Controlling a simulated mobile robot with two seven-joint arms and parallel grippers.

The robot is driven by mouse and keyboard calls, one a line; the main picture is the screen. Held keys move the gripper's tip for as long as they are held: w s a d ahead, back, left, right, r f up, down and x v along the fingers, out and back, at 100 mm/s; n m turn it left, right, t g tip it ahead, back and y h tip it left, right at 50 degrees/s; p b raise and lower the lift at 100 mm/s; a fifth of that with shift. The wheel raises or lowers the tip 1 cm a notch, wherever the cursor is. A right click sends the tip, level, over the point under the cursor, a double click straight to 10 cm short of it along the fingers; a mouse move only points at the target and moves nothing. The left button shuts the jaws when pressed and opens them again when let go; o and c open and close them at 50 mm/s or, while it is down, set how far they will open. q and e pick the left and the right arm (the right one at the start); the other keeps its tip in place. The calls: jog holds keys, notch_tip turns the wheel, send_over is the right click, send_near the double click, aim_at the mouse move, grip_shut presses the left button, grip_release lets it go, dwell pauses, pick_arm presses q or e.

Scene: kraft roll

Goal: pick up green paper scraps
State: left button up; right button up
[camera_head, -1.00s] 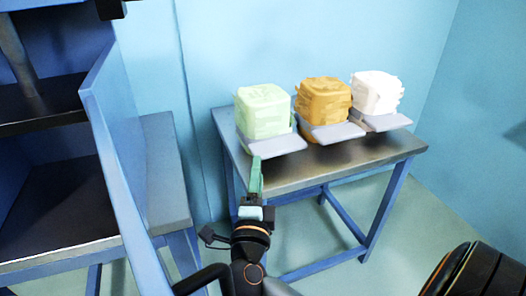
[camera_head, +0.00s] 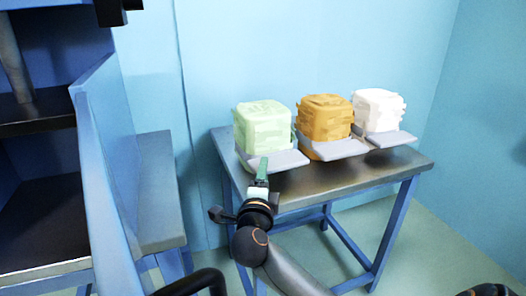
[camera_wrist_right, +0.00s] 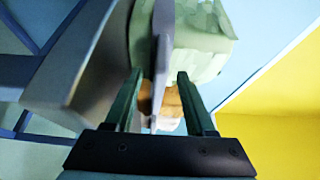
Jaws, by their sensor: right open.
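The green paper scraps (camera_head: 264,124) form a pale green, wrapped-looking block at the left end of a small table. A grey plate (camera_head: 280,161) juts out at the block's lower front. My right gripper (camera_head: 263,165) is at the plate's front edge. In the right wrist view its two green fingers (camera_wrist_right: 160,85) are apart, with the edge-on grey plate (camera_wrist_right: 161,45) between them. The green block (camera_wrist_right: 205,50) shows just beyond the fingertips. Whether either finger touches the plate cannot be told. My left gripper is not seen.
An orange block (camera_head: 325,118) and a white block (camera_head: 378,110) stand in a row to the right, each with its own grey plate. The blue-legged table (camera_head: 365,176) has bare surface in front. A blue shelf unit (camera_head: 100,160) stands at left.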

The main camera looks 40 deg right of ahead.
jog(key=shift+b+x, duration=0.3)
jog(key=shift+x, duration=1.05)
grip_shut()
